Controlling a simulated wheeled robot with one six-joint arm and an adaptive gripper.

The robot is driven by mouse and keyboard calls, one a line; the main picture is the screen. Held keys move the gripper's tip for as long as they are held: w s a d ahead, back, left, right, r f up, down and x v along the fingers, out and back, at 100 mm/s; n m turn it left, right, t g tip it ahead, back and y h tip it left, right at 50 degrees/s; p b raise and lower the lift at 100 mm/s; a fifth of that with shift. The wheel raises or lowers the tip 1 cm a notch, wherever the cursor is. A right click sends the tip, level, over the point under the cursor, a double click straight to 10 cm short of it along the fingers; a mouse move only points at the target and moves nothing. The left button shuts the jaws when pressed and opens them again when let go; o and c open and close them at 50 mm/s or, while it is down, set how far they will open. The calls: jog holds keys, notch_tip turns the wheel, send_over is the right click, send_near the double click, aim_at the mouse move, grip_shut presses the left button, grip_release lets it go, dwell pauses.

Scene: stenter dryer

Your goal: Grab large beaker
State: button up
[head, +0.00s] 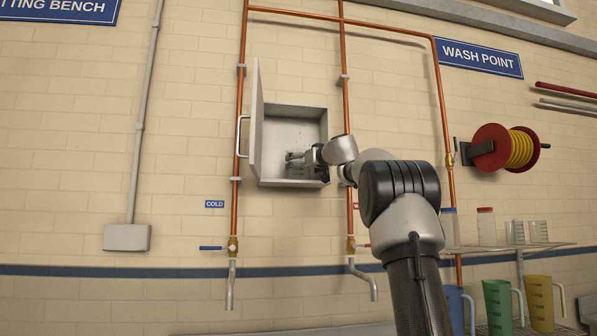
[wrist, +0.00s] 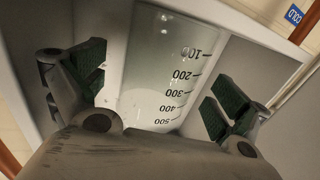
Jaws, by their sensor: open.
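The large beaker (wrist: 160,60) is clear glass with dark graduation marks from 100 to 500. It stands inside the open white wall cabinet (head: 312,115). My gripper (wrist: 160,88) is open, with one green-padded finger on each side of the beaker. Gaps show between the pads and the glass, so the fingers look apart from it. In the head view my gripper (head: 296,158) reaches into the lower part of the cabinet, and the beaker is small and partly hidden there.
The cabinet door (head: 256,125) stands open on the left. Copper pipes (head: 346,110) run on both sides. A hose reel (head: 500,148) hangs at right. A shelf (head: 500,248) holds small beakers and red- and blue-lidded containers, with coloured jugs (head: 497,305) below.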

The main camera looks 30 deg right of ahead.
jog(key=shift+w, duration=0.65)
jog(key=c, duration=1.1)
jog(key=shift+s+a+r, duration=0.1)
jog(key=shift+s+r, duration=0.1)
jog(key=shift+r, duration=0.05)
